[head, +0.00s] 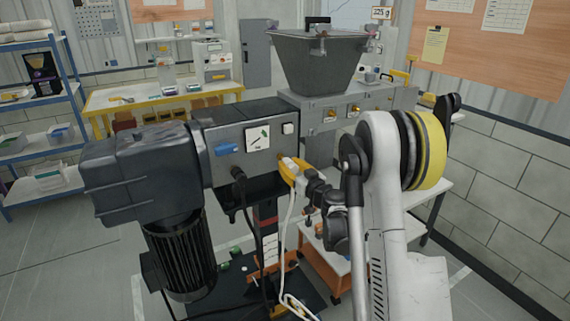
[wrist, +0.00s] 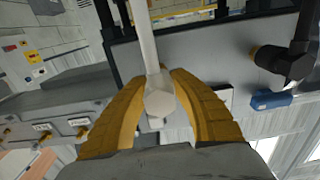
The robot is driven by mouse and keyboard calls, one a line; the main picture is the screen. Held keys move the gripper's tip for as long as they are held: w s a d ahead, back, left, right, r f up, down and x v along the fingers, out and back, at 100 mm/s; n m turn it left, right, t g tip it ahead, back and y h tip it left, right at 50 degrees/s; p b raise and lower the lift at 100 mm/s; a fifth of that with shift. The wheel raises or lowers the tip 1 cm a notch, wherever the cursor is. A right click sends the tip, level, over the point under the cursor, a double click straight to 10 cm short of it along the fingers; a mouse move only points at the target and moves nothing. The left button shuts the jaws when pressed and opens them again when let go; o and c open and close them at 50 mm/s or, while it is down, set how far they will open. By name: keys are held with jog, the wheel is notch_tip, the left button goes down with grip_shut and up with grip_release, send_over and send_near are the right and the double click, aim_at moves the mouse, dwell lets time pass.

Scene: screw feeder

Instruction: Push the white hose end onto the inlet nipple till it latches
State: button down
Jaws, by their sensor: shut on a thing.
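My gripper (head: 291,168) has yellow fingers and is at the right end of the grey machine's front panel. In the wrist view my gripper (wrist: 158,84) is shut on the white hose end (wrist: 160,101), which sits between the two fingers. The white hose (head: 286,225) hangs down from the gripper toward the floor; in the wrist view it runs up out of the picture. A small brass spot shows by the fingertips in the head view, but I cannot tell whether it is the inlet nipple or whether the hose end touches it.
The front panel (head: 244,136) carries a blue handle (head: 226,149) and a black cable plug (head: 238,172). Brass fittings (head: 331,116) sit on the grey box under the hopper (head: 318,62). A dark motor (head: 180,255) hangs at the left. An orange-sided cart stands behind my arm.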

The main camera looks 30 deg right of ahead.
aim_at(295, 170)
jog(key=shift+s+b, duration=0.5)
jog(key=shift+s, duration=1.95)
jog(key=shift+s+d, duration=0.1)
jog(key=shift+d, duration=0.05)
